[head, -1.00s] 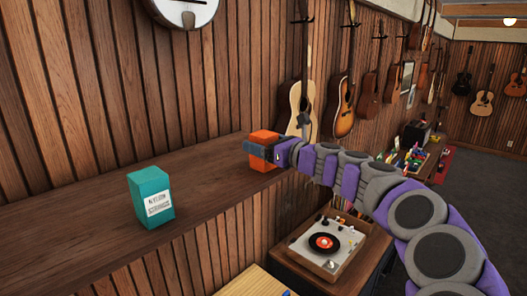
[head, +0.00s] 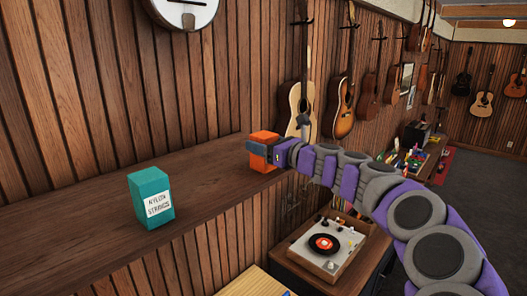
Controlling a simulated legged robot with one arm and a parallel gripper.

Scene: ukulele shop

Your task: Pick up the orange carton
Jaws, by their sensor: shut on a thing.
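The orange carton (head: 264,137) stands upright at the right end of the wooden shelf (head: 80,217). My gripper (head: 258,149) reaches in from the right and is shut on the orange carton. Its dark finger crosses the carton's near face and hides the middle of it. Orange shows above and below the finger. The carton's base looks to be at the shelf top; I cannot tell whether it touches.
A teal box (head: 151,198) labelled as nylon strings stands on the shelf at the left, well apart from my gripper. A record player (head: 326,244) sits below the arm. Guitars (head: 299,107) hang on the wall behind. The shelf between the boxes is clear.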

